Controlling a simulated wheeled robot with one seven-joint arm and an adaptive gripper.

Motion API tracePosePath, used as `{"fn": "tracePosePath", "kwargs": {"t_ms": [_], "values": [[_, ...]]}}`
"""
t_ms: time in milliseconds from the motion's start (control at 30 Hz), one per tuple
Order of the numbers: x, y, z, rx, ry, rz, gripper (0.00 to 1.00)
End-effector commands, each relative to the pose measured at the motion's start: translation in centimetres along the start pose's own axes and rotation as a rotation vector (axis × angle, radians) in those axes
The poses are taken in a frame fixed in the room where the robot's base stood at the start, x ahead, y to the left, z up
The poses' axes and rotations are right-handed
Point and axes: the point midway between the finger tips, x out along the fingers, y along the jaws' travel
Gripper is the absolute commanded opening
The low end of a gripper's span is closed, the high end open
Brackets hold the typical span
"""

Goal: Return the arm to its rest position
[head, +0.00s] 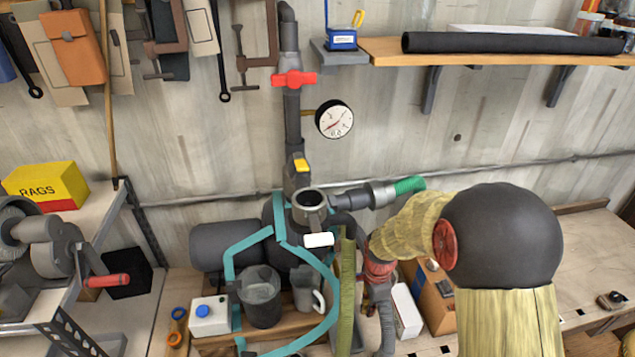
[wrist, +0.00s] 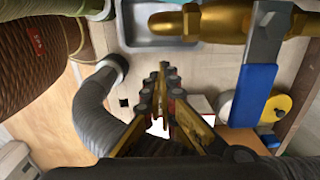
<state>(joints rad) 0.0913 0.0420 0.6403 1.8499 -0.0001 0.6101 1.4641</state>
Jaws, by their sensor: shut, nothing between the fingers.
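My arm (head: 500,235) shows at the right in the head view, with a large dark round joint and straw-coloured links. It bends left and then down beside the pump assembly. My gripper (wrist: 163,70) is in the middle of the wrist view, its dark and gold fingers drawn together at the tips. Nothing shows between them. In the head view I cannot clearly make out the fingers. The wrist view looks onto a pale bench surface (wrist: 140,78) beyond the fingertips.
A pump with a teal frame (head: 250,243), jugs (head: 260,297) and a cardboard box (head: 436,300) crowd the arm. A wall shelf (head: 480,50) is above. In the wrist view, a grey hose (wrist: 92,105), brass fitting (wrist: 218,20) and blue-handled tool (wrist: 252,95) surround the gripper. Bench at far right is clearer.

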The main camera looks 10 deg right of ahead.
Motion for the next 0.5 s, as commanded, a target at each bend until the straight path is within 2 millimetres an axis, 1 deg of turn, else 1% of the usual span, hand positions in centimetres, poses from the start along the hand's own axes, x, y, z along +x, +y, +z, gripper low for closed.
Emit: {"fn": "tracePosePath", "kwargs": {"t_ms": [133, 233, 267, 300, 367, 433, 500], "values": [[0.1, 0.1, 0.0, -0.057, 0.0, 0.002, 0.0], [0.1, 0.6, 0.1, -0.191, -0.004, 0.021, 0.0], [0.3, 1.2, 0.1, -0.245, -0.008, 0.036, 0.0], [0.5, 2.3, 0.3, -0.322, -0.016, 0.059, 0.0], [0.4, 3.8, 0.4, -0.445, -0.03, 0.089, 0.0], [-0.9, 5.2, 0.6, -0.589, -0.042, 0.1, 0.0], [-3.0, 6.4, 0.8, -0.736, -0.048, 0.095, 0.0]]}}
